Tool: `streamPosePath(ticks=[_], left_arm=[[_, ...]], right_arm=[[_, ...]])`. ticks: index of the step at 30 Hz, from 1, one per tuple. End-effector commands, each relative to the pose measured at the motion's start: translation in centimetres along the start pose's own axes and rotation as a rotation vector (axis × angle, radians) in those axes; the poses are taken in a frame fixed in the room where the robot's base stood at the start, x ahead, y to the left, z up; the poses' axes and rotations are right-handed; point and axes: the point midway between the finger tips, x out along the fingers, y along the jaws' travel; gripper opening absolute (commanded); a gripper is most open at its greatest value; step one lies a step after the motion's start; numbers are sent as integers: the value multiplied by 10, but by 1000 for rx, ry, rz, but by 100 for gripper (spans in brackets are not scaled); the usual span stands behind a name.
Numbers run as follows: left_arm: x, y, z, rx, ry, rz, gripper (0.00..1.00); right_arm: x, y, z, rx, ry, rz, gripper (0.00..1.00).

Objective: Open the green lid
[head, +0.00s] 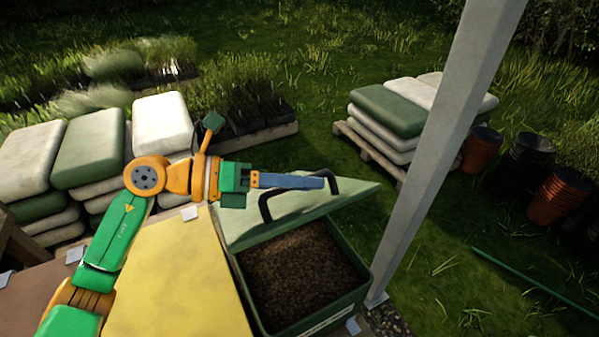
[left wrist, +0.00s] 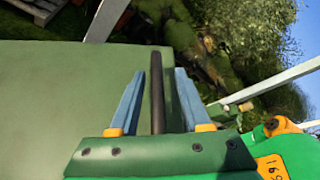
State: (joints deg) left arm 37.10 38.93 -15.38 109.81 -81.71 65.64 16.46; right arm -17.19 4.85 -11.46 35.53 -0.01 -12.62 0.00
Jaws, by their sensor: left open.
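The green lid (head: 348,197) stands raised and tilted at the back of a green bin (head: 362,262), whose brown granular filling is in plain view. A black bar handle (head: 265,207) is on the lid. My left gripper (head: 318,181) is at the handle. In the left wrist view the blue fingers (left wrist: 157,88) are open, one on each side of the black handle (left wrist: 157,80), with gaps beside it. The lid's green face (left wrist: 65,95) fills the left of that view. My right gripper is in neither view.
A yellow-topped bin (head: 175,285) stands left of the open one. A pale post (head: 435,150) rises close on its right. Stacked sacks (head: 90,150) and a pallet of sacks (head: 390,110) lie behind. Grass at the right is mostly free.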

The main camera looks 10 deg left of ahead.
Motion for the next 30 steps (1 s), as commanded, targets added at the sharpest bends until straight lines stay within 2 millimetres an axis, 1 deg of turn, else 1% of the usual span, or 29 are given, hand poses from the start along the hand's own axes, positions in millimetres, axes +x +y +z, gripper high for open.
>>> streamPosePath(ticks=[6, 7, 8, 9, 12, 19, 30], left_arm=[[2, 1, 0, 1, -1, 1, 47], [2, 1, 0, 1, -1, 1, 42], [2, 1, 0, 1, -1, 1, 34], [2, 1, 0, 1, -1, 1, 23], [2, 1, 0, 1, -1, 1, 0], [1, 1, 0, 1, -1, 1, 0], [1, 1, 0, 2, -1, 1, 0]], right_arm=[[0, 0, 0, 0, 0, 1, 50], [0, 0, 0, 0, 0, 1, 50], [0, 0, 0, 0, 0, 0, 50], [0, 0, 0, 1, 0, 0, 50], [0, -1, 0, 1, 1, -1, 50], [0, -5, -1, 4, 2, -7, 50], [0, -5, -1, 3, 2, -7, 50]])
